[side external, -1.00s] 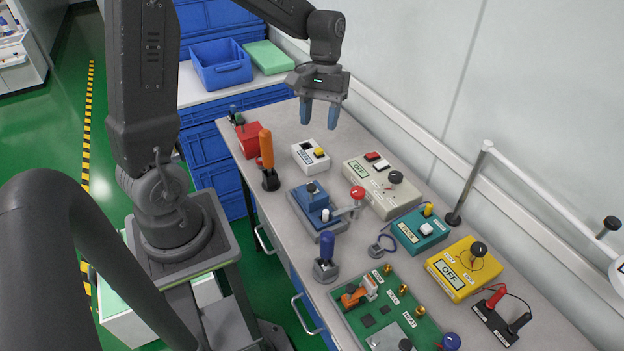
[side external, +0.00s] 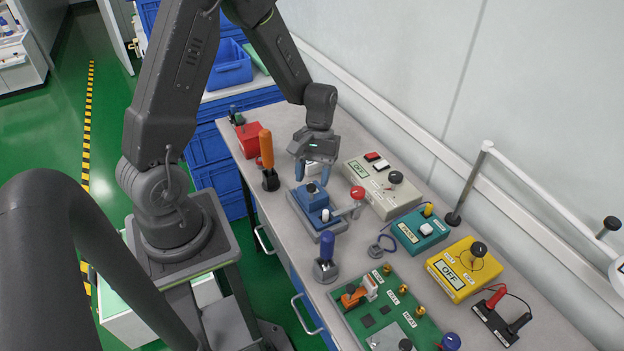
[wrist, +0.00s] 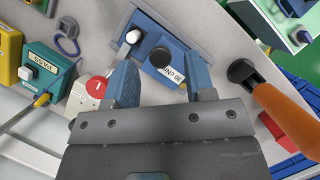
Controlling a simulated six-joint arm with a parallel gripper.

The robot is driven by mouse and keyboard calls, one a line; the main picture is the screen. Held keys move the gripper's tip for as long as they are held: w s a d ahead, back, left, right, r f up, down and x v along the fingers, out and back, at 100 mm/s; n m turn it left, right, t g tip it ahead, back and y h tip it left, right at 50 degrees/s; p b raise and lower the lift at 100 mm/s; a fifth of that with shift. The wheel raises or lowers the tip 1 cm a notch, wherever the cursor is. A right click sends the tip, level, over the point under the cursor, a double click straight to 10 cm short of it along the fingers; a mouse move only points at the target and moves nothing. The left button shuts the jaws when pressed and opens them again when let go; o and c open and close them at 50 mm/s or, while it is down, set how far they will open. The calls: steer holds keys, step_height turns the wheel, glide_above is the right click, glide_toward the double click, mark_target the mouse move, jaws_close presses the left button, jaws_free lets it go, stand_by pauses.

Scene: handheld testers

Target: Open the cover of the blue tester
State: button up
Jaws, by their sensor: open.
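The blue tester (side external: 308,214) sits on the bench, a flat blue base carrying a raised blue block (side external: 312,197) with a dark knob on top.
An orange-handled tool in a black stand (side external: 266,155) and a red box (side external: 248,139) are to the left. A beige tester (side external: 380,188) stands right, with teal (side external: 420,231) and yellow (side external: 459,268) ones nearer. A blue-handled tool (side external: 326,253) and green board (side external: 372,315) are in front.

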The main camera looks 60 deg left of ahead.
steer(key=shift+x, duration=0.75)
steer(key=shift+c, duration=0.3)
jaws_close()
